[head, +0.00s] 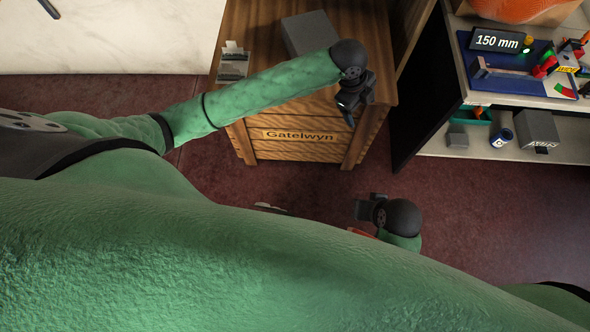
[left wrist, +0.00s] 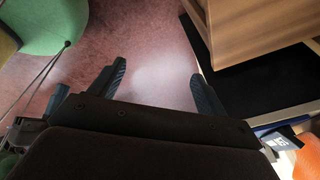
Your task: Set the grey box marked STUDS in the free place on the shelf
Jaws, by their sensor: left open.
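A plain grey box (head: 308,33) sits on top of the wooden crate, just left of my left wrist; no marking on it is readable. Another grey box (head: 537,127) stands on the lower shelf (head: 480,141) at the right, with a small dark label at its lower edge too small to read. My left gripper (head: 349,116) is over the crate's front right edge, pointing down, right of and apart from the crate-top box. In the left wrist view its fingers (left wrist: 161,84) are apart and empty above the floor. My right gripper (head: 364,209) is low at centre; its fingers are unclear.
The wooden crate (head: 300,150) is marked Gatelwyn, with a small grey metal part (head: 233,62) on its left. A 150 mm sign (head: 497,41) and colourful parts stand above.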

